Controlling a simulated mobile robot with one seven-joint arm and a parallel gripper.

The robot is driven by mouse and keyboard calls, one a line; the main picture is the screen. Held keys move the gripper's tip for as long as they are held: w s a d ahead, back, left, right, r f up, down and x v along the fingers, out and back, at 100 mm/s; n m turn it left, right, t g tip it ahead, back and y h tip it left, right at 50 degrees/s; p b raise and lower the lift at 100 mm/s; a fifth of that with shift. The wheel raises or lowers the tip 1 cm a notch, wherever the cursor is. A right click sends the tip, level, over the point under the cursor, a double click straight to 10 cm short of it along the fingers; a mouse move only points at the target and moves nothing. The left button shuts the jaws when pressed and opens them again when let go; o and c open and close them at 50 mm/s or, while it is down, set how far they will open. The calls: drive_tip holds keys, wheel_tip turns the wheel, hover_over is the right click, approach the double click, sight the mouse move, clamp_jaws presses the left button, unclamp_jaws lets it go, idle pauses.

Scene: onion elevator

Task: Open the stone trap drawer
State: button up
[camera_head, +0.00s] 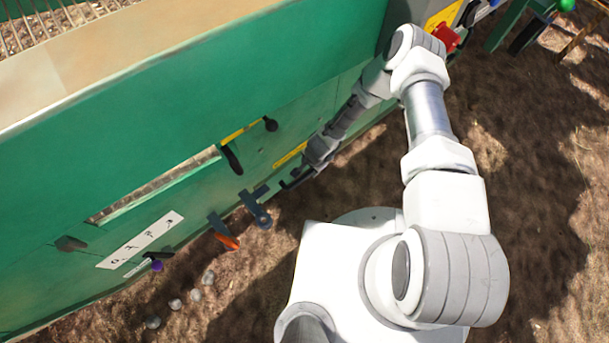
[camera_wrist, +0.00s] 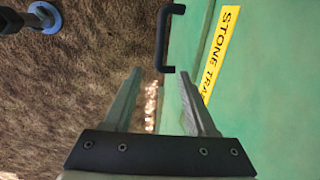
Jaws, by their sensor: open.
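What seems to be the same yellow label (camera_head: 290,154) shows low on the green machine side in the head view. A black bar handle (camera_wrist: 164,38) stands out from the green front (camera_wrist: 192,35) beside the label. My gripper (camera_wrist: 158,80) is open and empty. Its fingers point toward the handle, which lies just beyond the tips, roughly between them. Touching is not visible. In the head view my gripper (camera_head: 292,181) is low beside the green wall.
The green machine wall (camera_head: 200,85) runs along the left. Levers and a grey bracket with a round foot (camera_head: 262,216) stick out near my gripper; a blue foot (camera_wrist: 46,16) shows in the wrist view. Stones (camera_head: 194,295) lie on the brown ground, which is mostly open to the right.

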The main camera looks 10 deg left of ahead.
sight(304, 178)
drive_tip(key=f+b, duration=0.4)
drive_tip(key=f, duration=0.1)
drive_tip(key=w+a+f+b, duration=0.1)
drive_tip(key=f+b, duration=0.3)
drive_tip(key=f, duration=0.1)
drive_tip(key=w+a+f+b, duration=0.1)
drive_tip(key=f+b, duration=0.3)
drive_tip(key=f, duration=0.1)
drive_tip(key=shift+a+f, duration=0.15)
drive_tip(key=shift+f, duration=0.15)
drive_tip(key=shift+c, duration=0.2)
clamp_jaws()
idle(0.9)
